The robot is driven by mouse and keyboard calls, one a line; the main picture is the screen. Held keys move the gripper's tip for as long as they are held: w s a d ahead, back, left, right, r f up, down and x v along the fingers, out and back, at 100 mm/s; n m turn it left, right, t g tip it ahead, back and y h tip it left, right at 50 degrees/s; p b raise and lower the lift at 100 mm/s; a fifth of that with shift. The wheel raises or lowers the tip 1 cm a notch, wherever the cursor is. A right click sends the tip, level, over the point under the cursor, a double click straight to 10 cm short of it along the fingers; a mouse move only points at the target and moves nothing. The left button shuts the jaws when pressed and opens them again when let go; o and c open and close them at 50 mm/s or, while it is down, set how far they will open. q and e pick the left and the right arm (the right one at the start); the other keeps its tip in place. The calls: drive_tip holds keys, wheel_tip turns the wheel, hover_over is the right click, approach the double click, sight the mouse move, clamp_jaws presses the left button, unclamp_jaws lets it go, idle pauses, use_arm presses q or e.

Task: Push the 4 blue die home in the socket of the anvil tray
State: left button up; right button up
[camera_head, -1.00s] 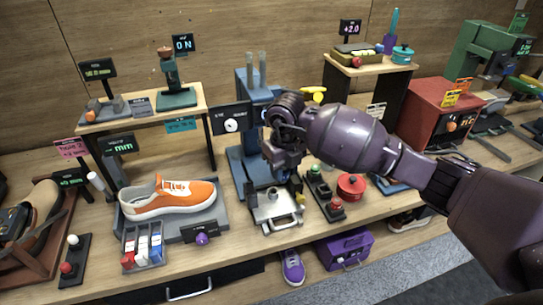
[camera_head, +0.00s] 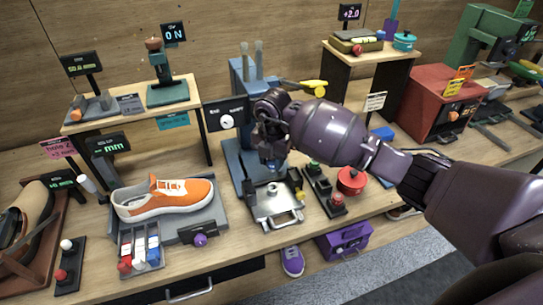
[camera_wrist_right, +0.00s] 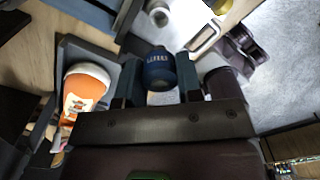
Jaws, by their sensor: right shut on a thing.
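My right gripper (camera_head: 272,164) is above the back part of the metal anvil tray (camera_head: 266,209) in the head view. In the right wrist view, its two fingers (camera_wrist_right: 158,88) are shut on a dark blue die (camera_wrist_right: 160,66) with pale lettering, only partly readable. The silvery tray (camera_wrist_right: 207,37) lies beyond the die, with a round metal socket (camera_wrist_right: 159,14) at the top of the view. The die looks apart from the socket; the gap's height is hard to tell. In the head view the gripper mostly hides the die. My left gripper is not in view.
The tray sits at the foot of a blue press (camera_head: 240,125). An orange sneaker (camera_head: 165,197) stands left, behind a rack of coloured pieces (camera_head: 140,250). A button box (camera_head: 325,190) and red pot (camera_head: 351,180) stand close right of the tray.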

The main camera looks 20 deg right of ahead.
sight(272, 171)
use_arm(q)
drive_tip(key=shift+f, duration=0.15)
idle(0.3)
use_arm(e)
drive_tip(key=shift+f+b, duration=0.4)
drive_tip(key=shift+f, duration=0.1)
drive_tip(key=shift+f+b, duration=1.4)
drive_tip(key=shift+f, duration=0.95)
use_arm(q)
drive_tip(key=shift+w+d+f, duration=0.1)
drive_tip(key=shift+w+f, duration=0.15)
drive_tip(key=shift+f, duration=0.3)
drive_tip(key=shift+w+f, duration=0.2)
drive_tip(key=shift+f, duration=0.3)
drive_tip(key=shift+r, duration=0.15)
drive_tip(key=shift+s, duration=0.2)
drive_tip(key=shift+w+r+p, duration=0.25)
drive_tip(key=shift+p, duration=0.05)
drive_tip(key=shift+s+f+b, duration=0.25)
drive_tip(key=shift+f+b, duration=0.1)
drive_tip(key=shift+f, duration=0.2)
use_arm(e)
drive_tip(key=shift+f, duration=0.6)
